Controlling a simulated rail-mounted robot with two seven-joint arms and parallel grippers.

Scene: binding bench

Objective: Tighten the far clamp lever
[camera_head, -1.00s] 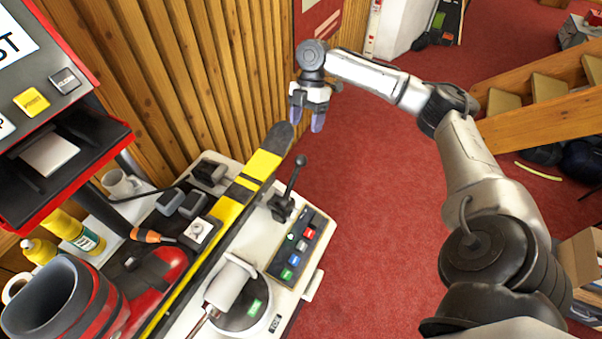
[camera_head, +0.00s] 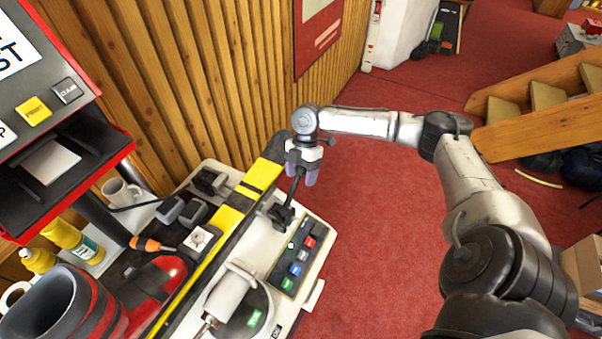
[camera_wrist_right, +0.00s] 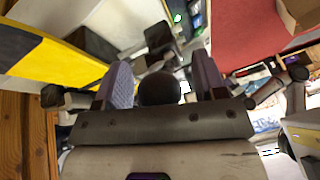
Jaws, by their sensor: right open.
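The clamp lever (camera_head: 296,190) is a dark rod on a black base at the far end of the white machine bed. Its upper end is hidden behind my right gripper (camera_head: 302,172) in the head view. In the right wrist view my right gripper (camera_wrist_right: 163,76) is open, with its two purple-grey fingers on either side of the lever's round black knob (camera_wrist_right: 159,91). I cannot tell whether either finger touches the knob. My left gripper is not in view.
A yellow and black bar (camera_head: 232,209) runs beside the lever. A panel of coloured buttons (camera_head: 298,262) lies nearer on the bed. A white cylinder (camera_head: 233,288) sits nearer still. The wood-slatted wall (camera_head: 200,80) rises at the left. Open red floor (camera_head: 375,240) lies to the right.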

